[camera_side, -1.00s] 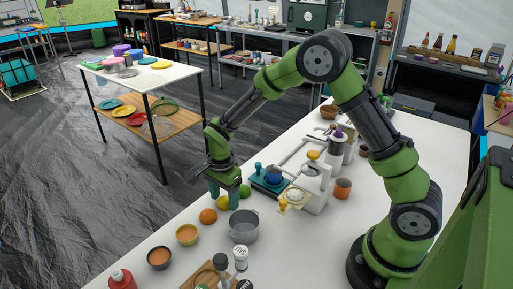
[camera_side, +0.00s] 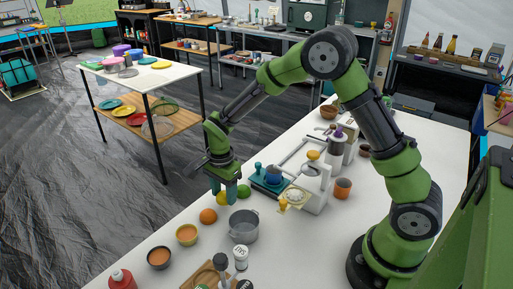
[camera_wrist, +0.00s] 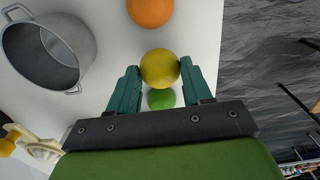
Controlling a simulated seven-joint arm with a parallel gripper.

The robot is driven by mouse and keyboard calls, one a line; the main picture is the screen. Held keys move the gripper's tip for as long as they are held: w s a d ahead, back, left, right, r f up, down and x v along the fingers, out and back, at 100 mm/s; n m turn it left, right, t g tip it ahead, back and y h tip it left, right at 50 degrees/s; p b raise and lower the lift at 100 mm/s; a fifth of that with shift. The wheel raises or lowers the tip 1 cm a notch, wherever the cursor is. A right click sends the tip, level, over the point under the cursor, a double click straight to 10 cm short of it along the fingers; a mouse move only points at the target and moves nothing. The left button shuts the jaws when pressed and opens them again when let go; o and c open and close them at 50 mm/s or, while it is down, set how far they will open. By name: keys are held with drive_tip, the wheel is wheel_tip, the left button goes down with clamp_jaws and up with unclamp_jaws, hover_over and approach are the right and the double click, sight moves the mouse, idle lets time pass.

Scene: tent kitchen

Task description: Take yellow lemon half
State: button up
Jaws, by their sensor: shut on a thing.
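The yellow lemon half (camera_wrist: 160,68) sits between the fingertips of my gripper (camera_wrist: 163,80) in the wrist view, touched from both sides. In the side view my gripper (camera_side: 225,188) is low at the table's left edge, with the lemon half (camera_side: 222,198) partly hidden by the fingers. The gripper is shut on the lemon half. Whether the lemon half is clear of the tabletop cannot be told.
A green lime (camera_side: 243,191) lies close by the fingers. An orange (camera_side: 208,216) and a grey pot (camera_side: 243,227) stand nearby. The table edge drops off to the left.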

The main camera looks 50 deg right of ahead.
drive_tip(key=shift+r, duration=3.5)
